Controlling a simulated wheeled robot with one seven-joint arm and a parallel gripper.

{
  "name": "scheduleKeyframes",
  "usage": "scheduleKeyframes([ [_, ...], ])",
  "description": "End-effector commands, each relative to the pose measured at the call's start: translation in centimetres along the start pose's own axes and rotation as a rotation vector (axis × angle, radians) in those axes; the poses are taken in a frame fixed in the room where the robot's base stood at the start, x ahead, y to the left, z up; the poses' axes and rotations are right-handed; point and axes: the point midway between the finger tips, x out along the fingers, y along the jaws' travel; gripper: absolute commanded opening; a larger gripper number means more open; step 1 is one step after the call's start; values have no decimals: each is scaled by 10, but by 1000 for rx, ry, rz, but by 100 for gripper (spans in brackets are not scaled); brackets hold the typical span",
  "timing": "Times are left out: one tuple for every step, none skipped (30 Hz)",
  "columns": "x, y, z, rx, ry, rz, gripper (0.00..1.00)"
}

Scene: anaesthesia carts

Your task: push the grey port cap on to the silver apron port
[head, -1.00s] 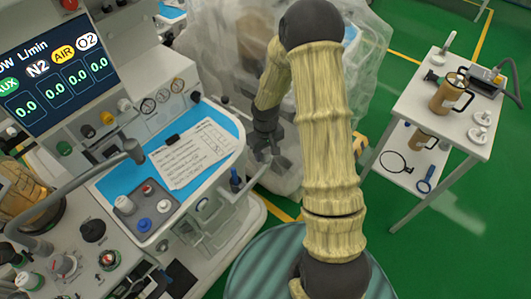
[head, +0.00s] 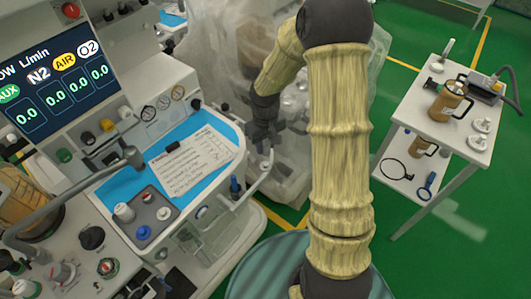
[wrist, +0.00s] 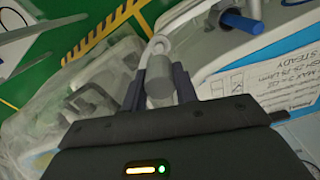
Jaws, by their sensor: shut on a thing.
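My gripper (wrist: 160,76) is shut on the grey port cap (wrist: 160,90), a short grey cylinder between the two dark fingers in the wrist view. Just beyond the cap is a pale curved fitting (wrist: 158,46) at the cart's edge, which looks like the silver apron port's end. It overlaps the cap in the picture, so I cannot tell whether they touch. In the head view my gripper (head: 266,134) hangs by the apron's right corner, just above the pale rail end (head: 266,160). The cap cannot be made out there.
The anaesthesia cart's blue apron top (head: 128,185) bears a printed sheet (head: 195,162) and knobs. A plastic-draped unit (head: 215,50) is close behind my gripper. A white trolley (head: 425,110) stands right, with green floor between.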

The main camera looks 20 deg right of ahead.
Motion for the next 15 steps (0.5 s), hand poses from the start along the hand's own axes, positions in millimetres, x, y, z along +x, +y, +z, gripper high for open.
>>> scheduleKeyframes([
  [-8,1,-1,1,3,2,7],
  [-12,1,0,0,2,2,7],
  [-15,1,0,1,3,2,7],
  [-18,1,0,1,2,1,7],
  [-19,0,0,1,1,0,7],
  [-20,0,0,1,0,0,7],
  [-20,0,0,0,-1,0,7],
  [-21,0,0,0,-1,0,7],
  [-21,0,0,0,-1,-1,7],
  [-21,0,0,0,-1,-1,7],
  [-21,0,0,0,-1,0,7],
  [-20,0,0,0,-1,0,7],
  [-20,0,0,0,-1,0,7],
  [-20,0,0,0,-1,0,7],
  [-20,0,0,0,-1,0,7],
])
